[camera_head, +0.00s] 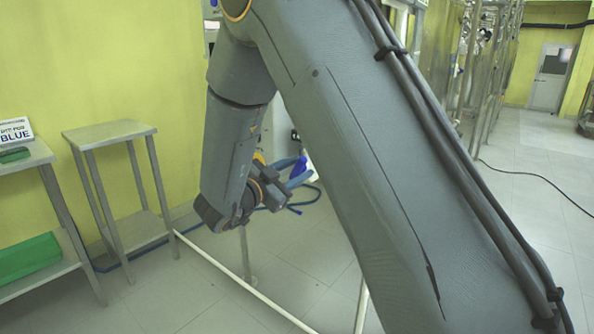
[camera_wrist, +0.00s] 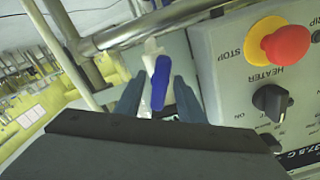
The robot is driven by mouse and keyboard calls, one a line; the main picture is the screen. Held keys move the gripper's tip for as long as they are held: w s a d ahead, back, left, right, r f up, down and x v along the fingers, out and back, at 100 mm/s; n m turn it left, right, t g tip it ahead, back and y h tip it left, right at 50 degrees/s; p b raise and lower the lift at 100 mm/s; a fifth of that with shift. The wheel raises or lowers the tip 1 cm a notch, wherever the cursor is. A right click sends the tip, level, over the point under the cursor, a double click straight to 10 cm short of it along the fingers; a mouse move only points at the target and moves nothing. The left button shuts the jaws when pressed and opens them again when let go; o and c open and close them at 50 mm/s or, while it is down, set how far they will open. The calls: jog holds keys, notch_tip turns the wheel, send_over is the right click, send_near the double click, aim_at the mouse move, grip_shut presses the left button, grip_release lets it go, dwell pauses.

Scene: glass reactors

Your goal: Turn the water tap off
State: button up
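The water tap has a blue handle (camera_wrist: 160,84) on a white body (camera_wrist: 151,50). In the wrist view the handle lies between the two fingers of my gripper (camera_wrist: 158,95), with a visible gap to the left finger and a small one to the right. My gripper is open. In the head view, my gripper (camera_head: 296,177) is low near the centre, by the blue handle (camera_head: 299,167); the rest of the tap is mostly hidden there. Whether a finger touches the handle cannot be told.
A control panel (camera_wrist: 230,70) with a red stop button (camera_wrist: 287,44) and a black heater knob (camera_wrist: 271,102) is close on the right. A metal pipe (camera_wrist: 165,22) crosses behind the tap. A small metal table (camera_head: 110,131) stands left in the head view, with white floor rails below.

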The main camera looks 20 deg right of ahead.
grip_shut()
jog(key=shift+m, duration=0.4)
jog(key=m+b, duration=0.1)
jog(key=m, duration=0.4)
jog(key=shift+f+m, duration=0.1)
jog(key=shift+m, duration=0.2)
jog(key=m+b, duration=0.3)
jog(key=m, duration=0.2)
jog(key=shift+m, duration=0.4)
jog(key=shift+b, duration=0.3)
jog(key=shift+o, duration=0.4)
grip_release()
